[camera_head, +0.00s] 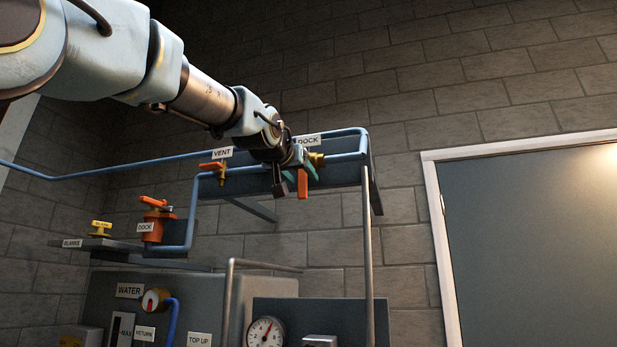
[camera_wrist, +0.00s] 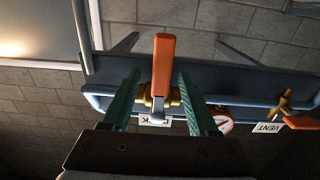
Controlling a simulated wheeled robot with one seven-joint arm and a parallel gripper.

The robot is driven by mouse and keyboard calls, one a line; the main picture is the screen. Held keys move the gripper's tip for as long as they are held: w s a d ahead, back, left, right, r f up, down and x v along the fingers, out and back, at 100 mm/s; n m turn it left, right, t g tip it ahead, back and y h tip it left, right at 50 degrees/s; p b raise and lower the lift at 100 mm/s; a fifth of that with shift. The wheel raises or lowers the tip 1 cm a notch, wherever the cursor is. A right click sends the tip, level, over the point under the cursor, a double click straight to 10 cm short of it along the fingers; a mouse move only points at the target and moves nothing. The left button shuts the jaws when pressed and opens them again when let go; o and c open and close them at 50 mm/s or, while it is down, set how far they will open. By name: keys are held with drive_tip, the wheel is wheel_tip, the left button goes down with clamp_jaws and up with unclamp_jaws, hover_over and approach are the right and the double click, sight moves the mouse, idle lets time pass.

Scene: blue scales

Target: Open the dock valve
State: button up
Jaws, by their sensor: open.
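The dock valve has an orange lever (camera_head: 302,183) hanging down from a brass body (camera_head: 316,159) on the blue pipe, under the right-hand DOCK label (camera_head: 308,140). My gripper (camera_head: 297,175) is at this valve and partly covers it. In the wrist view, the orange lever (camera_wrist: 163,62) stands between the two teal fingers of my open gripper (camera_wrist: 158,78), with a gap visible on each side. The brass body (camera_wrist: 146,97) shows behind the fingers.
The vent valve (camera_head: 213,168) with an orange handle is left on the same pipe. An orange fitting (camera_head: 152,226), also labelled DOCK, stands lower left near a yellow blank (camera_head: 101,226). A grey post (camera_head: 367,260) is right of the valve. A gauge (camera_head: 265,333) and water panel sit below.

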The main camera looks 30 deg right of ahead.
sight(303, 180)
drive_tip(key=shift+p+x, duration=0.9)
drive_tip(key=shift+x, duration=1.85)
drive_tip(key=shift+a, duration=0.1)
clamp_jaws()
